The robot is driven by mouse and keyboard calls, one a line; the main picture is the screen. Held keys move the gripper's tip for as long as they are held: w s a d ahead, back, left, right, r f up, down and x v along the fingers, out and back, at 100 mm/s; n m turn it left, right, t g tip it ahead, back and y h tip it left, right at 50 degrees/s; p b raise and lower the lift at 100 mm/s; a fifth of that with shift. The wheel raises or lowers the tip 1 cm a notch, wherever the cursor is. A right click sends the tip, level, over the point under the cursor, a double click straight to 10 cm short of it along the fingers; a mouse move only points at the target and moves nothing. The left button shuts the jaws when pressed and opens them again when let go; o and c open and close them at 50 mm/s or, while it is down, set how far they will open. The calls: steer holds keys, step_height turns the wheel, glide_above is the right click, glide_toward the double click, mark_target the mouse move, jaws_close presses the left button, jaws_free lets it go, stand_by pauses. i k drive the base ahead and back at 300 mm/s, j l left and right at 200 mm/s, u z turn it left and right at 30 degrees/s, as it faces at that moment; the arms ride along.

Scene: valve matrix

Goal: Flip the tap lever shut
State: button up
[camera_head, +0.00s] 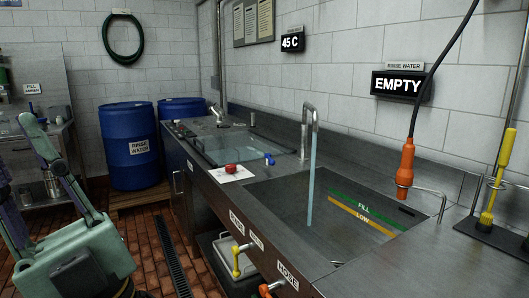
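A metal tap (309,130) stands at the back of the near sink (275,200), and a stream of water (312,185) runs from its spout into the basin. A small blue handle (269,159) sits on the counter left of the tap; I cannot tell whether it is the tap lever. Under the counter front are a yellow handle (236,262) and an orange handle (266,290), partly cut off by the frame's lower edge. Pale green parts of my arm show at the lower left, well left of the counter. My gripper cannot be made out.
A red knob (231,169) sits on a white sheet between the sinks. A second sink (235,150) lies further back. An orange hose nozzle (405,165) and a yellow brush (496,175) stand at the right. A sign (400,85) reads EMPTY. Blue drums (130,145) stand behind left.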

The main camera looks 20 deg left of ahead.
mark_target(272, 162)
steer(key=i+j+u, duration=0.2)
steer(key=i+j, duration=0.75)
steer(key=j, duration=0.3)
steer(key=i+j+u, duration=0.25)
steer(key=i+j, duration=0.9)
steer(key=i, duration=0.4)
